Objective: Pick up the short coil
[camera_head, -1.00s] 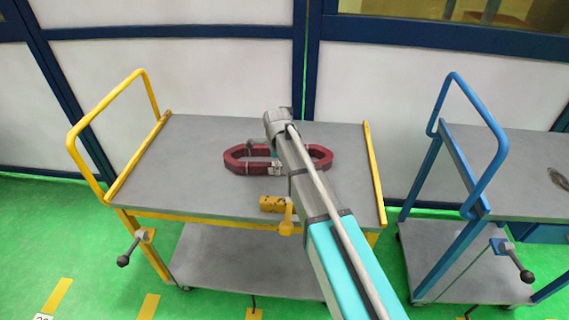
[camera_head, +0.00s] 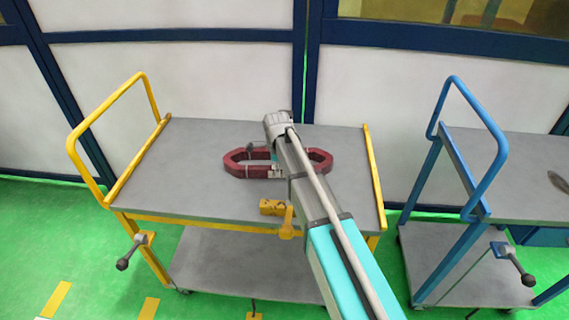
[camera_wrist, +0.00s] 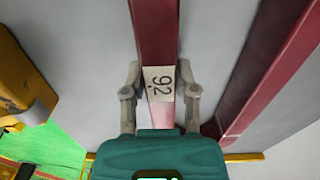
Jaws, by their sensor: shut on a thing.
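The short coil is a dark red elongated ring (camera_head: 238,163) lying on the grey top of the yellow cart. My arm crosses in front of its middle in the head view. My gripper (camera_wrist: 160,82) is shut on this bar, with one finger on each side. A second red bar (camera_wrist: 272,65) runs at a slant to the right. In the head view the fingertips are mostly hidden by the arm.
The yellow cart (camera_head: 200,190) has a raised handle on the left. A yellow block (camera_head: 271,207) sits at its front edge and also shows in the wrist view (camera_wrist: 20,80). A blue cart (camera_head: 470,150) stands to the right. The cart top left of the coil is clear.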

